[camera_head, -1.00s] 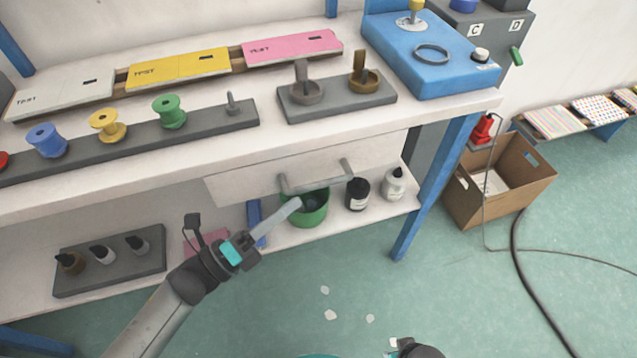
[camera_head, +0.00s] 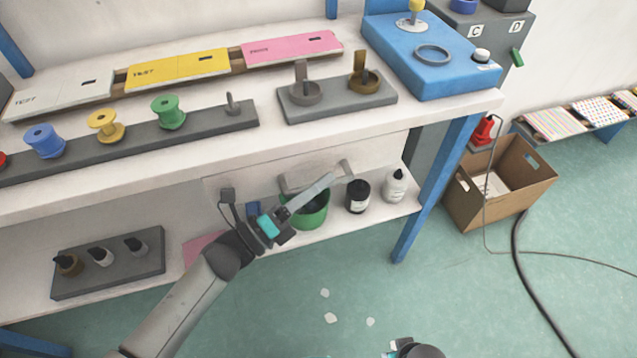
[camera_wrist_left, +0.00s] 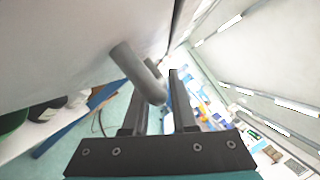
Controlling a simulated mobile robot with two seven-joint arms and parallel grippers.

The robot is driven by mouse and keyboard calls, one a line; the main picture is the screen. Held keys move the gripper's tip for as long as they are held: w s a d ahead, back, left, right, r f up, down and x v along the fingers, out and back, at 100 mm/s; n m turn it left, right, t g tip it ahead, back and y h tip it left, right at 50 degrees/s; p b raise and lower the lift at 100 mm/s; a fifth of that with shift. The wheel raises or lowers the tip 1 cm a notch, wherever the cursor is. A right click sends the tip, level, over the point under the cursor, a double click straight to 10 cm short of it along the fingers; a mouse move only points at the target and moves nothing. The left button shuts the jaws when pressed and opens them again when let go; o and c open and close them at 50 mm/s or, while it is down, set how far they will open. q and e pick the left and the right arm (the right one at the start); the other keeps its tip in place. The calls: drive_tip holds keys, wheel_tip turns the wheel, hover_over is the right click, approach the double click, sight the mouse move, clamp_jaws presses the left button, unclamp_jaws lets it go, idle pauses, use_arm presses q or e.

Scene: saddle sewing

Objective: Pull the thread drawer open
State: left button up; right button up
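The thread drawer (camera_head: 245,180) is a pale front under the tabletop, with a grey bar handle (camera_head: 346,170). I cannot tell for sure whether it stands slightly out. My left gripper (camera_head: 332,180) reaches up from the left, its fingertips near the right end of the handle and hiding part of the bar. In the left wrist view, the two dark fingers (camera_wrist_left: 158,100) are apart, and the handle's rounded grey end (camera_wrist_left: 140,75) shows between them; I cannot see contact. Of my right arm, only a dark part (camera_head: 415,348) shows at the bottom edge.
Below the drawer, a green pot (camera_head: 311,212), a black bottle (camera_head: 357,196) and a white bottle (camera_head: 395,187) stand on the lower shelf. A blue table leg (camera_head: 436,190) is to the right. Thread spools (camera_head: 168,112) stand on the tabletop above. The floor in front is clear apart from small scraps.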

use_arm(q)
clamp_jaws()
idle(1.0)
